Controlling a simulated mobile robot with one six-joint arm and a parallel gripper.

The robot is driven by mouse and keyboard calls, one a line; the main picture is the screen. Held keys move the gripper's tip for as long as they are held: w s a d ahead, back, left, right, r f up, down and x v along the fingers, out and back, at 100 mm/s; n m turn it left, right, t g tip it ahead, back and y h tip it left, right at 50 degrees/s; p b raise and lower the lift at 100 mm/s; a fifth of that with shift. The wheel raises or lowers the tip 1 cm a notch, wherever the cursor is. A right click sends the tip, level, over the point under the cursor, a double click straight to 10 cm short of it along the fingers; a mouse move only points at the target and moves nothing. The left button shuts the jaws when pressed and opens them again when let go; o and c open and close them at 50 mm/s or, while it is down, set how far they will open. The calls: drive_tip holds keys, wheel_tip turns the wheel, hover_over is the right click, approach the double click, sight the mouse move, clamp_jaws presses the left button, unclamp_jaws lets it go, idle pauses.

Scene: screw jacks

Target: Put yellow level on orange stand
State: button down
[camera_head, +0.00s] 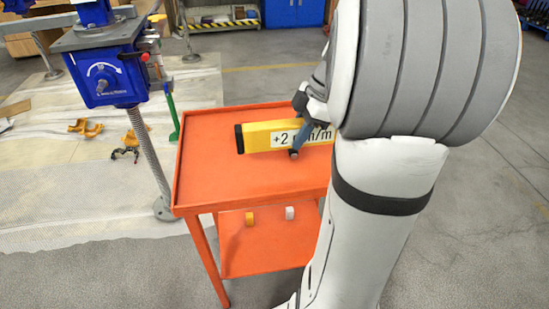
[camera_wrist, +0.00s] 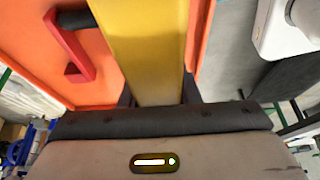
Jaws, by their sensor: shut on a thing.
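The yellow level (camera_head: 261,138) has a black end cap and a white label reading "+2 mm/m". My gripper (camera_head: 297,137) is shut on it near the label. In the head view the level lies across the top of the orange stand (camera_head: 215,175); whether it touches the top or hangs just above it I cannot tell. My arm hides the level's right end. In the wrist view the level (camera_wrist: 140,45) runs straight out between the fingers, with the orange stand (camera_wrist: 95,85) behind it on both sides.
A blue screw jack (camera_head: 105,75) on a threaded post stands left of the stand. Orange parts (camera_head: 86,127) lie on the floor mat. A red bracket with a black grip (camera_wrist: 72,48) shows in the wrist view.

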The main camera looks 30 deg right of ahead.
sight(290, 173)
wheel_tip(290, 173, down, 10)
drive_tip(key=shift+r+b, duration=0.25)
drive_tip(key=shift+b, duration=0.75)
drive_tip(key=shift+f, duration=0.1)
drive_tip(key=c, duration=1.1)
unclamp_jaws()
